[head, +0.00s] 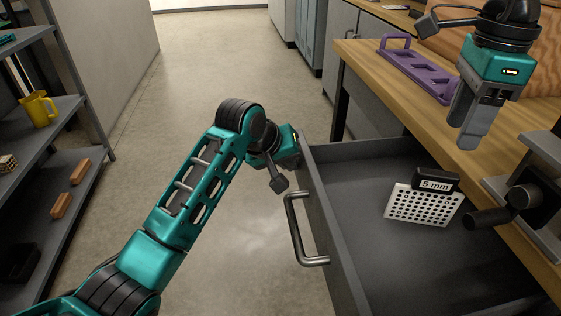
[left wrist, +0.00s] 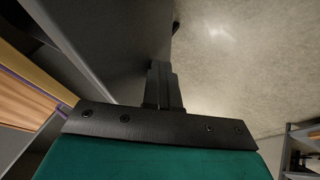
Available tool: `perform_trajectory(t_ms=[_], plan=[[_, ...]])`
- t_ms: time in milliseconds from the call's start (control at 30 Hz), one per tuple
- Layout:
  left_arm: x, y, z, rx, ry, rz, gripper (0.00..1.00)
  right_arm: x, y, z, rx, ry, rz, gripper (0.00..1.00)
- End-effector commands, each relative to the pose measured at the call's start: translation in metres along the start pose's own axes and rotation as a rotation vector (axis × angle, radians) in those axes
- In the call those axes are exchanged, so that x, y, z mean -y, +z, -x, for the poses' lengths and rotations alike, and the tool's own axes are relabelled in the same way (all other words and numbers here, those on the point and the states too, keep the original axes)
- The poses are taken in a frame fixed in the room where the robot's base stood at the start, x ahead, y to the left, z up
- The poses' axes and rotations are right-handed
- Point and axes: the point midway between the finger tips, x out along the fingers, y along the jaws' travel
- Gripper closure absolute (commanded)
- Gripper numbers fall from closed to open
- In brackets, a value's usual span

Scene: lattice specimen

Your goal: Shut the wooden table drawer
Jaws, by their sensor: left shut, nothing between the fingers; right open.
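The grey table drawer (head: 318,205) stands pulled out from under the wooden table (head: 425,95), with its bar handle (head: 297,232) on the front panel. My left gripper (head: 287,148) is at the far end of the drawer front, on its outer side; its fingers are hidden in the head view. In the left wrist view its fingers (left wrist: 163,85) are shut and empty, close beside a dark panel (left wrist: 110,45) that looks like the drawer; I cannot tell whether they touch. My right gripper (head: 471,125) is open and empty above the table edge, beyond the drawer.
A white perforated plate (head: 423,207) with a black "5 mm" block (head: 436,180) lies in the drawer. A purple rack (head: 415,75) and a dark clamp-like device (head: 520,198) are on the table. Shelves (head: 60,185) stand at left; the floor (head: 215,75) between is clear.

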Motion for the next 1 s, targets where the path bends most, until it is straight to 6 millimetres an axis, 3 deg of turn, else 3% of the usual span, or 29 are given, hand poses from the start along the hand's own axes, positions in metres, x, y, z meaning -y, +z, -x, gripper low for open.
perform_trajectory(t_ms=[33,200,400,833,1000], plan=[[-0.015,0.001,-0.006,0.003,0.007,-0.004,1.00,0.000,0.000,0.000,0.000,0.000,0.000,0.49],[-0.049,0.001,-0.024,0.002,0.005,-0.003,1.00,0.000,0.000,0.000,0.000,0.000,0.000,0.49],[-0.068,0.001,-0.034,0.001,0.003,-0.004,1.00,0.000,0.000,0.000,0.000,0.000,0.000,0.49],[-0.068,0.001,-0.035,0.000,0.002,-0.004,1.00,0.000,0.000,0.000,0.000,0.000,0.000,0.49],[-0.056,0.001,-0.029,-0.002,0.001,-0.002,1.00,0.000,0.000,0.000,0.000,0.000,0.000,0.49]])
